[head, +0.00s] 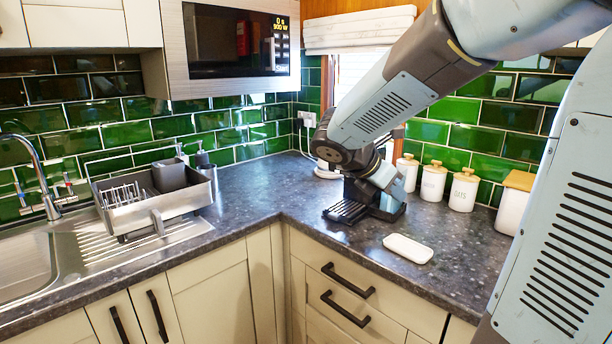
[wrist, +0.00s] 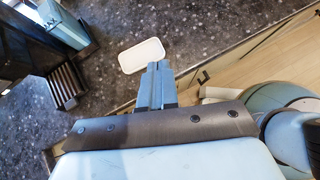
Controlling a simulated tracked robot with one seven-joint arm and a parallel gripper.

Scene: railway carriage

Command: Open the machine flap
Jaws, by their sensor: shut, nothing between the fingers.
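The machine (head: 387,209), black with pale blue parts, stands on the dark worktop by the right-hand tiled wall. Its slatted black tray faces forward. My arm hangs in front of it in the head view and hides much of its upper part, so I cannot tell how the flap stands. In the wrist view, the machine (wrist: 62,25) is at the upper left with its tray below. My gripper (wrist: 157,66) is shut and empty, apart from the machine, to its right in that picture. I cannot clearly make out the fingertips in the head view.
A white oblong dish (head: 408,248) lies right of the machine, close to my fingertips in the wrist view (wrist: 142,55). White canisters (head: 433,183) line the wall behind. A dish rack (head: 155,200) stands by the sink. The worktop between rack and machine is clear.

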